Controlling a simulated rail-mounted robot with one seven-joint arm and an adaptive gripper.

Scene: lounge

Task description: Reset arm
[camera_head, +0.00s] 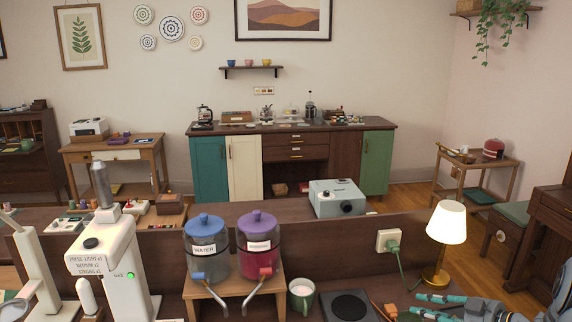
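My gripper (417,305) is at the bottom right of the head view, with its teal-marked fingers pointing left. The two fingers are apart with nothing visible between them, so it is open. Part of my arm behind it is cut off by the lower edge. The gripper is right of a round dark hot plate (349,306) and in front of the base of a lit lamp (447,224).
A blue-lidded water dispenser (207,248) and a purple-lidded one (258,250) stand on a wooden stand. A green mug (301,296) is beside them. A white machine (107,260) is at left. A grey projector (337,198) sits farther back. A plug (390,243) trails a green cord.

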